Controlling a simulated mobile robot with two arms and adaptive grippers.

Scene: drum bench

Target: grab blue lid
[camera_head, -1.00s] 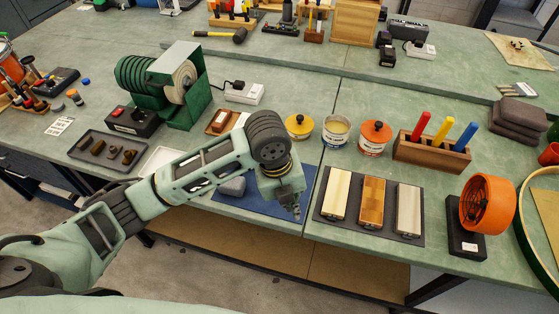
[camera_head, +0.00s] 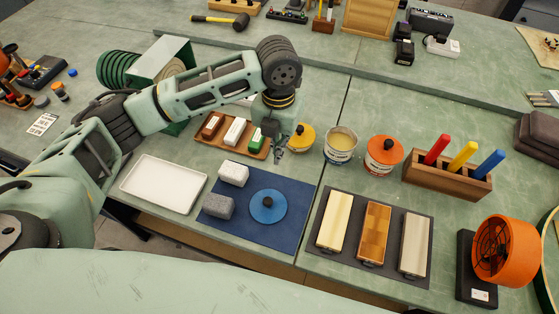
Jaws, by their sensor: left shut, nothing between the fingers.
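My right gripper is not in view.
A white block (camera_head: 234,174) and a grey block (camera_head: 218,207) sit left of the lid. The yellow-lidded can (camera_head: 301,138), an open can (camera_head: 340,146) and an orange-lidded can (camera_head: 383,155) stand behind. An empty white tray (camera_head: 163,184) lies left.

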